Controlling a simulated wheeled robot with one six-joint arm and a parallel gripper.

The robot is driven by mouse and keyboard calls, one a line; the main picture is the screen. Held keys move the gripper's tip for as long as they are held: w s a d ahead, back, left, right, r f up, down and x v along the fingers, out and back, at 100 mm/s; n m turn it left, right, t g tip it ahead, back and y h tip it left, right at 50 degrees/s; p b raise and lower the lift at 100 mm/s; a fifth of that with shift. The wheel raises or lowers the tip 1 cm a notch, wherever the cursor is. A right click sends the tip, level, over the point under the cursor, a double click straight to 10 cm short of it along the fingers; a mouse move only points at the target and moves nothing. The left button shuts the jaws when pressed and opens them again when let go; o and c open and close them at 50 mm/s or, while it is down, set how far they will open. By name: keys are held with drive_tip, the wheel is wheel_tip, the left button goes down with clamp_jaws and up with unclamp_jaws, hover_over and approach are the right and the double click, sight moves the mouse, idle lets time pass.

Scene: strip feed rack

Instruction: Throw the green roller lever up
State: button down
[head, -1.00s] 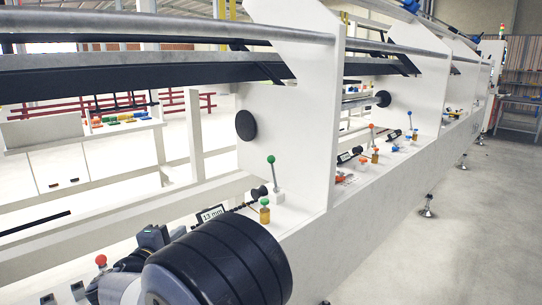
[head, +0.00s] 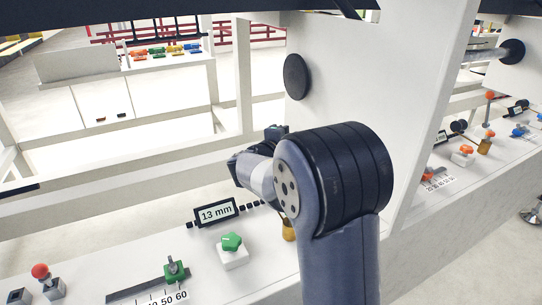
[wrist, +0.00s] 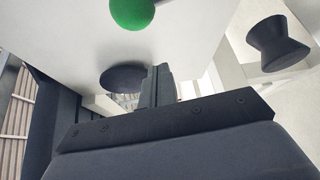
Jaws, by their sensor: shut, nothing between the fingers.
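The green ball of the roller lever (wrist: 132,12) shows at the top edge of the wrist view, with a bit of its grey stem beside it; its base is out of that view. In the head view my arm hides this lever. My gripper (wrist: 157,82) is shut and empty in the wrist view, its fingers together below and to the right of the ball, apart from it in the picture. In the head view, the fingers cannot be made out behind my arm.
A black disc (head: 297,77) sits on the white upright panel. A black spool-shaped knob (wrist: 280,42) is at right in the wrist view. On the ledge are a 13 mm display (head: 216,213), a green knob (head: 232,242), a green slider (head: 176,270) and a red-ball lever (head: 40,271).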

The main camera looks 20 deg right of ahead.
drive_tip(key=shift+s+d+r, duration=0.2)
drive_tip(key=shift+s+d, duration=0.3)
drive_tip(key=shift+s, duration=0.35)
drive_tip(key=shift+s+d+r, duration=0.2)
drive_tip(key=shift+s+d, duration=0.3)
drive_tip(key=shift+s, duration=0.3)
drive_tip(key=shift+s+a+f+b, duration=0.1)
drive_tip(key=shift+b, duration=0.6)
